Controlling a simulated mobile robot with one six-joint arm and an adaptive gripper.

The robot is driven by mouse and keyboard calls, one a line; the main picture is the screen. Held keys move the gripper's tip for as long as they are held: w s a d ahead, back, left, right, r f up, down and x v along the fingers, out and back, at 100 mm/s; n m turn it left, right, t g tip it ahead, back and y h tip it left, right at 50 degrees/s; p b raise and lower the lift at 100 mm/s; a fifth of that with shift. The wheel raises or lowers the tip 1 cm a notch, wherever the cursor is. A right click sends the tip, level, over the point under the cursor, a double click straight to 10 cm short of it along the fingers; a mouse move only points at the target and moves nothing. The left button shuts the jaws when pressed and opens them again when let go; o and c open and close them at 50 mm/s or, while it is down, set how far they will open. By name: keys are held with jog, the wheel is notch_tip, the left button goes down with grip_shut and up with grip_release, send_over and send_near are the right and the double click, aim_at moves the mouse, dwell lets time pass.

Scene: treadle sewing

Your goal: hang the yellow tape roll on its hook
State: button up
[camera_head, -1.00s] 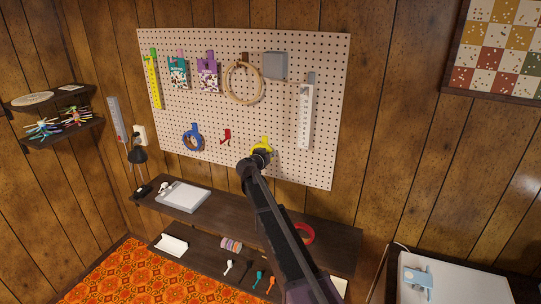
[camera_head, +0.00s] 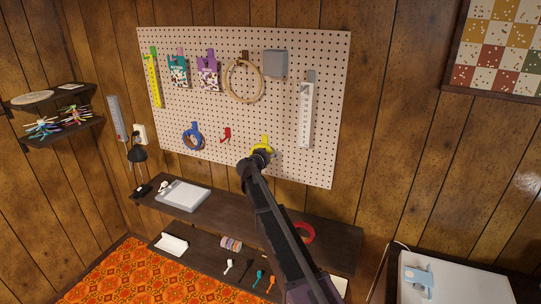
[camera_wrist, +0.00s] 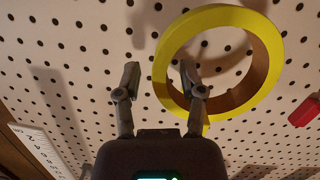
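The yellow tape roll (camera_wrist: 273,75) is a ring with a brown inner face, close against the pegboard in the wrist view. A yellow piece, apparently the hook (camera_wrist: 205,128), shows at the roll's lower rim there; its tip is hidden, so how the roll sits on it is unclear. My gripper (camera_wrist: 160,78) is open, with one finger over the roll's hole and the other outside its left edge. The roll's band passes between the fingers, with gaps showing. In the head view the yellow hook (camera_head: 265,141) shows above my gripper (camera_head: 262,155), which hides most of the roll.
The pegboard (camera_head: 240,120) also holds a blue roll (camera_head: 192,140), a red hook (camera_head: 226,134), a hoop (camera_head: 231,92) and a white ruler (camera_head: 305,115). A dark shelf (camera_head: 235,212) below carries a grey box (camera_head: 183,196) and a red ring (camera_head: 304,233).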

jog(key=shift+r, duration=0.1)
dwell(0.3)
jog(key=shift+r+p, duration=0.95)
jog(key=shift+p, duration=0.1)
jog(key=f+v, duration=0.2)
jog(key=v, duration=0.7)
jog(key=shift+s, duration=0.65)
jog(key=shift+d+r, duration=0.1)
jog(key=shift+d, duration=0.1)
